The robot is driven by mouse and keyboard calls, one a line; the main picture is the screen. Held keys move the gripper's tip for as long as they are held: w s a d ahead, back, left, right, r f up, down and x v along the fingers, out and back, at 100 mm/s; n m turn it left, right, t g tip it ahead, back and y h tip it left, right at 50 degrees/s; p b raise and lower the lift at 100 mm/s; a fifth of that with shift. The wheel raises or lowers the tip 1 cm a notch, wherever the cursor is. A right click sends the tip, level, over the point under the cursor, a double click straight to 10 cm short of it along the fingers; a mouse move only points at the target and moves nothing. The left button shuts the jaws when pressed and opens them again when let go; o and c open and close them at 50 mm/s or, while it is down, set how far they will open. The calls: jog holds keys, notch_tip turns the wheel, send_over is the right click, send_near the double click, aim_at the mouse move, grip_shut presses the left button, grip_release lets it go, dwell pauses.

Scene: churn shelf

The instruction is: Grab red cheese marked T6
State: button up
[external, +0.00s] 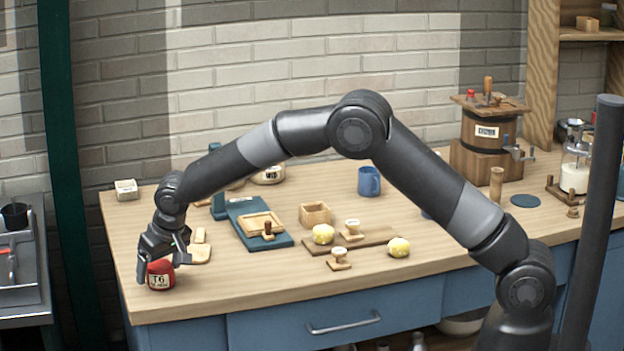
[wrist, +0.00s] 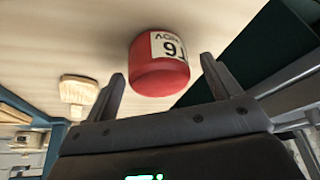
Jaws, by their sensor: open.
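The red cheese (external: 160,275) is a small round block with a white label reading T6. It sits on the wooden table near its front left corner. It also shows in the wrist view (wrist: 158,76), upside down, with the label on its side. My gripper (external: 160,264) is open, right at the cheese from above and behind. In the wrist view my two fingers (wrist: 162,78) point towards the cheese, one on each side of it, with the cheese at or just beyond the tips. I cannot tell whether a finger touches it.
A pale wooden board (external: 200,253) lies just right of the cheese. Yellow cheeses (external: 398,247), stamps, a wooden box (external: 315,214) and a blue mug (external: 369,181) stand farther right. The table's front edge (external: 210,312) is close to the cheese. A grey sink unit is at left.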

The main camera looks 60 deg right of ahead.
jog(key=shift+w+f, duration=0.1)
jog(key=shift+f, duration=0.15)
jog(key=c, duration=1.2)
jog(key=shift+o, duration=0.2)
jog(key=shift+r, duration=0.1)
